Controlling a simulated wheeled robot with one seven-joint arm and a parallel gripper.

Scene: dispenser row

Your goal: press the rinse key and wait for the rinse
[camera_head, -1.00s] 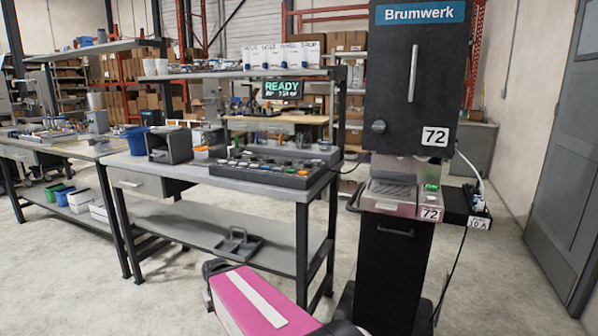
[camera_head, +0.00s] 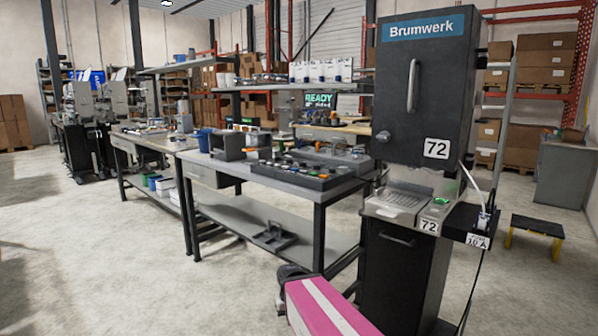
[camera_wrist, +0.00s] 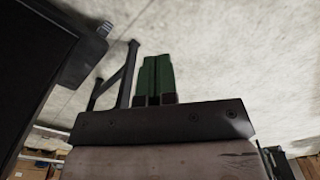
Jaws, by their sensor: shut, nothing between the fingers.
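The black Brumwerk machine (camera_head: 420,90) stands right of centre in the head view, its upper door closed. Below the door is a metal drip tray (camera_head: 398,198). Beside the tray's right end is a green key (camera_head: 440,201), above a "72" label; its lettering is too small to read. A display (camera_head: 319,100) above the bench reads "READY". My gripper (camera_wrist: 155,62) shows in the wrist view with its green fingers together and empty, over pale floor and apart from any key. The head view shows my pink arm link but not the fingers.
A workbench (camera_head: 290,184) with a black parts tray stands left of the machine. A side box (camera_head: 470,222) with a bottle and cable juts from the machine's right. A black-and-yellow step stool (camera_head: 537,227) stands farther right. Floor at left front is clear.

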